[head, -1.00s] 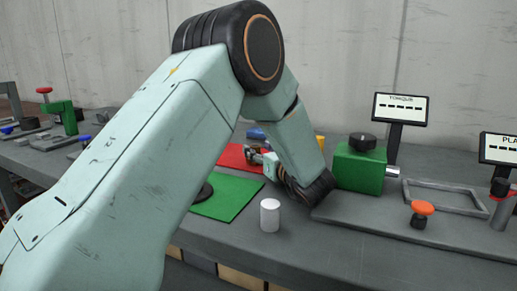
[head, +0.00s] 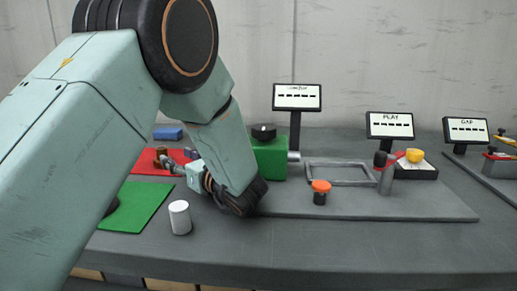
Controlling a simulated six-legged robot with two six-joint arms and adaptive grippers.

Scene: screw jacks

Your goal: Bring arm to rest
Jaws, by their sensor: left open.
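My left arm (head: 75,160) comes in from the left, rises to a large black elbow joint and bends down over the bench. My left gripper (head: 166,161) points left, low over the red mat (head: 130,167), with its fingers apart. A small brown piece (head: 160,151) shows right behind the fingers; I cannot tell whether they touch it. My right gripper is not in view.
A white cylinder (head: 180,217) stands in front of the gripper, beside the green mat (head: 135,205). A green screw-jack block (head: 269,158), an orange-topped knob (head: 320,191) and a frame (head: 342,173) are to the right. Small screens (head: 297,97) stand behind. The bench front is clear.

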